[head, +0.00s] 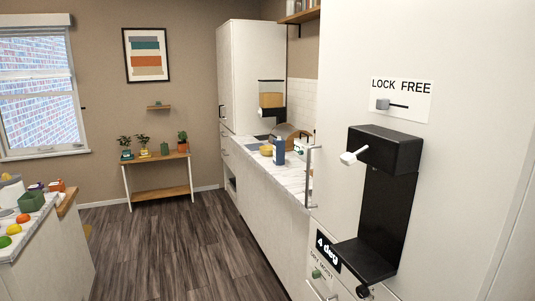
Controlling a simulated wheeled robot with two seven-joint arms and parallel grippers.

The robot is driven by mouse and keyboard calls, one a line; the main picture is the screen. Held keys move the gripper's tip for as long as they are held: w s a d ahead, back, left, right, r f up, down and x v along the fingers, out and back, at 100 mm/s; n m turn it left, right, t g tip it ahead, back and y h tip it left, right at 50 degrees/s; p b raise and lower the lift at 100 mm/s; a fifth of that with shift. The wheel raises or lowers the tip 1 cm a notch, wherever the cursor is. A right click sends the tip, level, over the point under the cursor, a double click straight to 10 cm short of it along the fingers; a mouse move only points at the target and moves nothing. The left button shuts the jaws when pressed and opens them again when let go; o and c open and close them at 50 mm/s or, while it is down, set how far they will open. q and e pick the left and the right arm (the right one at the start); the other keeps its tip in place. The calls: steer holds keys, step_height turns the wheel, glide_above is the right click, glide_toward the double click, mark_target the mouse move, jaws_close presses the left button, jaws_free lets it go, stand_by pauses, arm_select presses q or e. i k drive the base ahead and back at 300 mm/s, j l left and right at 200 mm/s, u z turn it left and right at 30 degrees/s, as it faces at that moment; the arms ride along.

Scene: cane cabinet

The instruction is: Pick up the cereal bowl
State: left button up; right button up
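A small yellow, bowl-like thing (266,150) sits on the marble counter, left of a blue bottle (279,152). It is small and far off, so I cannot tell whether it is the cereal bowl. Behind it stands a dispenser (271,95) with an orange-brown fill and a dark base. Neither of my grippers is in view.
A black dispenser (378,205) with a white lever juts from the tall white front at right, near a long handle (311,178). The counter (278,178) runs away along the right. A left counter (22,232) holds coloured items. The wooden floor (170,245) between is clear.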

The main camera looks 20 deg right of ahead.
mark_target(268, 151)
steer(key=i+u, duration=0.2)
steer(key=i, duration=2.65)
steer(key=i+z, duration=0.15)
steer(key=i, duration=0.4)
steer(key=i+j+z, duration=0.15)
steer(key=i, duration=0.4)
steer(key=i+j+z, duration=0.15)
steer(key=i, duration=0.4)
